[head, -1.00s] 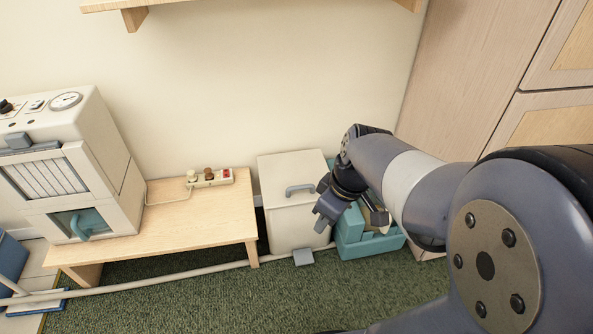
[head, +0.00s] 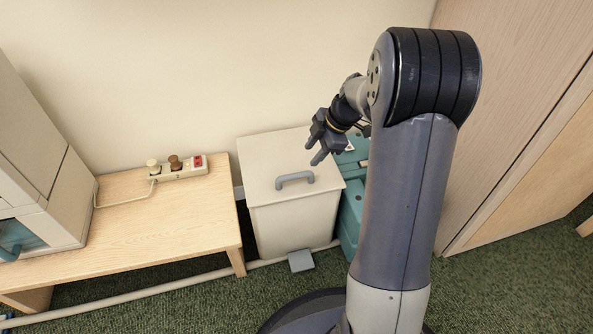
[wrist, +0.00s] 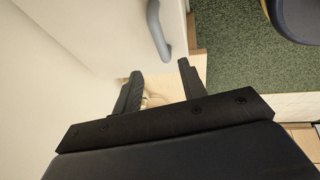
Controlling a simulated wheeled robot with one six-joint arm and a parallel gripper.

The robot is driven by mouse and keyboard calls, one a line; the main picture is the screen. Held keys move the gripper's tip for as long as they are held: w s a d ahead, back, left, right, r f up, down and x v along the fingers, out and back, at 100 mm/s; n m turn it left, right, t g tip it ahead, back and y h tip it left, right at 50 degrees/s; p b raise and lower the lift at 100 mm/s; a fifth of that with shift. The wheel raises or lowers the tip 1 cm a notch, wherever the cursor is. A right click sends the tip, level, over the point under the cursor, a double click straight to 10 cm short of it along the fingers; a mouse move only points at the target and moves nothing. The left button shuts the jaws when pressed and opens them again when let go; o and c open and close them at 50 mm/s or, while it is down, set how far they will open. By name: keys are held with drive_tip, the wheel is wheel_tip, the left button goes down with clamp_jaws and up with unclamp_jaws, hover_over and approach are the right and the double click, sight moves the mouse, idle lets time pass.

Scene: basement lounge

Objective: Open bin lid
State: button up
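The bin (head: 292,225) is a white box on the green carpet against the wall. Its flat lid (head: 265,160) is down, with a grey bar handle (head: 295,179) on top and a grey pedal (head: 301,261) at its foot. My gripper (head: 312,158) is above the lid's right rear part, beyond and to the right of the handle, not touching it. In the wrist view, the two dark fingers (wrist: 158,82) stand apart with nothing between them. The handle (wrist: 158,28) shows there just ahead of the fingertips.
A low wooden table (head: 150,225) with a power strip (head: 178,170) stands left of the bin. Teal crates (head: 352,205) stand close on its right, partly hidden by my arm. A tall wooden cabinet (head: 500,100) is at the right.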

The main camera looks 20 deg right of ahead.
sight(296, 174)
drive_tip(key=b+x, duration=0.3)
drive_tip(key=x, duration=0.7)
drive_tip(key=shift+a+f+b, duration=0.1)
drive_tip(key=shift+f+b, duration=0.1)
drive_tip(key=shift+b, duration=0.1)
drive_tip(key=shift+c, duration=0.6)
clamp_jaws()
